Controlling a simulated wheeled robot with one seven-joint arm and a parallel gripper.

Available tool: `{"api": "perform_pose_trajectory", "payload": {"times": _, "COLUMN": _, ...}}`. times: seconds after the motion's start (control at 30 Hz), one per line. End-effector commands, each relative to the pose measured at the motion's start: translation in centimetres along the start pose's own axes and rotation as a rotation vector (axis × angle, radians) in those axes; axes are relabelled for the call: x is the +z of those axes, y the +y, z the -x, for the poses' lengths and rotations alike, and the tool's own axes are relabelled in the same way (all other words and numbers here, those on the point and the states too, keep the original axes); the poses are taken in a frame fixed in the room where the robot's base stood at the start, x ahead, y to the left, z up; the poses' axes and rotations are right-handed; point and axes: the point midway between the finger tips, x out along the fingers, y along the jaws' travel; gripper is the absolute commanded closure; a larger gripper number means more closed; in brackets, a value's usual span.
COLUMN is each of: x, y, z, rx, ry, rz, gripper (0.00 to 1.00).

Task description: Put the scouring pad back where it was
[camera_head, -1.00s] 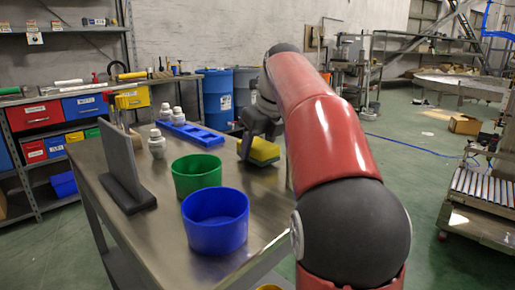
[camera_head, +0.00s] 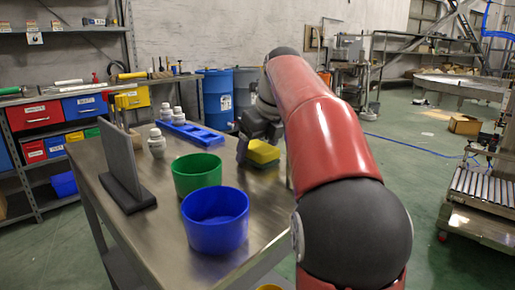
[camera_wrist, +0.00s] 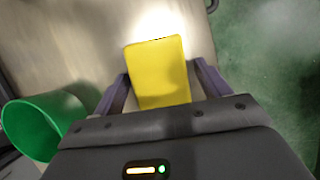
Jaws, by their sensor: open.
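The scouring pad (camera_head: 263,152), yellow on top, is at the far right part of the metal table. In the wrist view the pad (camera_wrist: 159,75) shows as a plain yellow block. My gripper (camera_wrist: 160,82) is open, with one finger on each side of the pad's near half. A narrow gap shows beside the pad on both sides, wider on the right. In the head view my gripper (camera_head: 248,142) is partly hidden by my arm. Whether the pad rests on the tabletop is hard to tell.
A green bowl (camera_head: 197,177) and a blue bowl (camera_head: 215,220) stand left of the pad. A blue tray (camera_head: 192,134), several white bottles (camera_head: 157,143) and an upright grey board on a base (camera_head: 124,165) are farther left. The tabletop's right edge is close to the pad.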

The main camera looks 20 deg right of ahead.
Motion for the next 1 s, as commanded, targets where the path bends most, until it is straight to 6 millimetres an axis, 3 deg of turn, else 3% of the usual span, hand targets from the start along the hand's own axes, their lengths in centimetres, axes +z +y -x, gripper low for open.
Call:
{"api": "perform_pose_trajectory", "payload": {"times": 0.13, "x": 0.0, "y": -0.1, "z": -0.1, "rx": -0.001, "ry": -0.001, "rz": 0.000, "gripper": 0.24}}
{"api": "perform_pose_trajectory", "payload": {"times": 0.3, "x": 0.5, "y": -0.1, "z": 4.0, "rx": -0.002, "ry": -0.002, "rz": 0.000, "gripper": 0.24}}
{"api": "perform_pose_trajectory", "payload": {"times": 0.53, "x": 0.8, "y": -0.2, "z": 7.3, "rx": -0.002, "ry": -0.002, "rz": -0.001, "gripper": 0.24}}
{"api": "perform_pose_trajectory", "payload": {"times": 1.0, "x": 0.7, "y": -0.2, "z": 8.1, "rx": 0.000, "ry": 0.000, "rz": 0.000, "gripper": 0.24}}
